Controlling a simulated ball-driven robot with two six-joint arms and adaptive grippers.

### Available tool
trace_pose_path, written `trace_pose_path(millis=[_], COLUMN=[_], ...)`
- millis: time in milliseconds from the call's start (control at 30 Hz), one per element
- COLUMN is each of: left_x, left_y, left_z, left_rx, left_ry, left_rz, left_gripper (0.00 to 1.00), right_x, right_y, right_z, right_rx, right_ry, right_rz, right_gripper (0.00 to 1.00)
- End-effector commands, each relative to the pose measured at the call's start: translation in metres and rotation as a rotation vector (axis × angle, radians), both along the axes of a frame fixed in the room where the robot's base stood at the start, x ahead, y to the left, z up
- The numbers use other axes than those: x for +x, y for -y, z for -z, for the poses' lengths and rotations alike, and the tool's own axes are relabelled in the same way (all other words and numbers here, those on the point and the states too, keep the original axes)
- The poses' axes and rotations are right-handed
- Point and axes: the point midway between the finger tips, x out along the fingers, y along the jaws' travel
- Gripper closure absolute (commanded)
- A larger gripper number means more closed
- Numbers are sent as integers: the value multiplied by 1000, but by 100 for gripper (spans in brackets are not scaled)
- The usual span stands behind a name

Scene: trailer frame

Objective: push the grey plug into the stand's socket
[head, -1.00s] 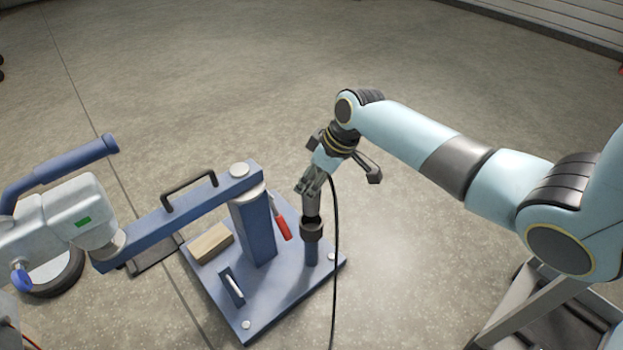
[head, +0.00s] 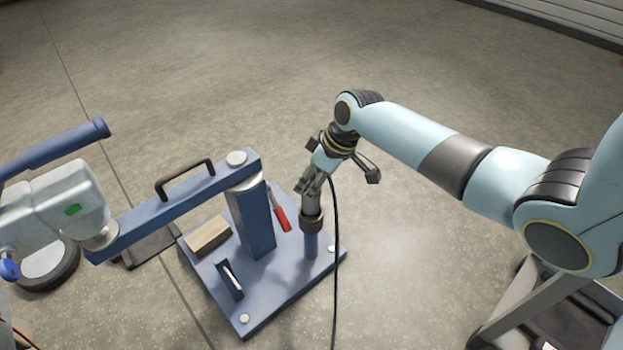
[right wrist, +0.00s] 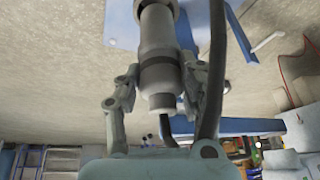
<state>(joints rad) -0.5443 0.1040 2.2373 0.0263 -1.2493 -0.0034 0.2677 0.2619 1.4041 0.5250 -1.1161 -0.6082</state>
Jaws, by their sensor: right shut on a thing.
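The grey plug (head: 312,203) is upright in my right gripper (head: 311,186), which is shut on its upper part. The plug's lower end is at the dark-rimmed socket (head: 311,224) on a short blue post of the stand (head: 289,295). It seems to sit inside the rim; how deep is hidden. In the right wrist view the grey plug (right wrist: 157,42) lies between the fingers of my right gripper (right wrist: 158,88), and the dark socket rim (right wrist: 156,6) meets its far end at the top edge. My left gripper is not in view.
A black cable (head: 336,260) hangs down beside the post. A thick blue column with an arm and black handle (head: 185,178) stands left of it. A wooden block (head: 208,236) and a red-handled tool (head: 281,218) lie on the base plate. Open floor lies behind and right.

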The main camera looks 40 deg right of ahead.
Motion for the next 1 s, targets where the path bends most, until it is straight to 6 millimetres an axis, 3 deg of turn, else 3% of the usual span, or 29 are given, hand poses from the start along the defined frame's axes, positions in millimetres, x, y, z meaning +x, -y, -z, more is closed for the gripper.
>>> trace_pose_path(millis=[1000], left_x=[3], left_y=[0], left_z=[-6], left_rx=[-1], left_ry=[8], left_rz=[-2], left_gripper=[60], right_x=[0], right_y=[0], right_z=[1], right_rx=[0], right_ry=[0], right_rz=[0], right_gripper=[100])
